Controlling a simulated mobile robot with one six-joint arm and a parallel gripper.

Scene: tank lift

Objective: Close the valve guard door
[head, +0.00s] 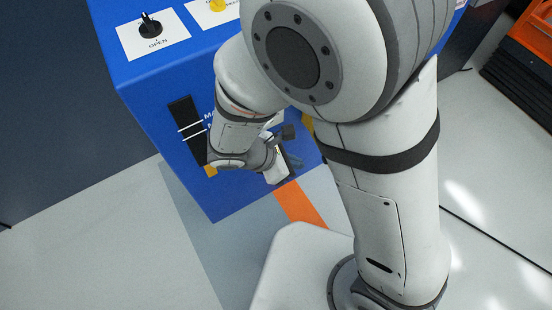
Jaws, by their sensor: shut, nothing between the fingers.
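A blue cabinet (150,110) stands at the upper left, its front face toward me. My gripper (287,160) is at the end of my white arm, low against the right part of that face. It looks shut and empty, with its fingertips small and partly hidden. A small dark piece (288,132) shows just above it; I cannot tell whether it belongs to the gripper or the cabinet. I cannot make out the valve guard door for certain; my arm covers much of the front where it may be.
On the cabinet top are a black knob (150,26) on a white plate marked OPEN and a yellow knob (217,5). A black gauge strip (186,125) is on the front. An orange floor stripe (300,204) runs below. Orange and black equipment (530,45) stands far right.

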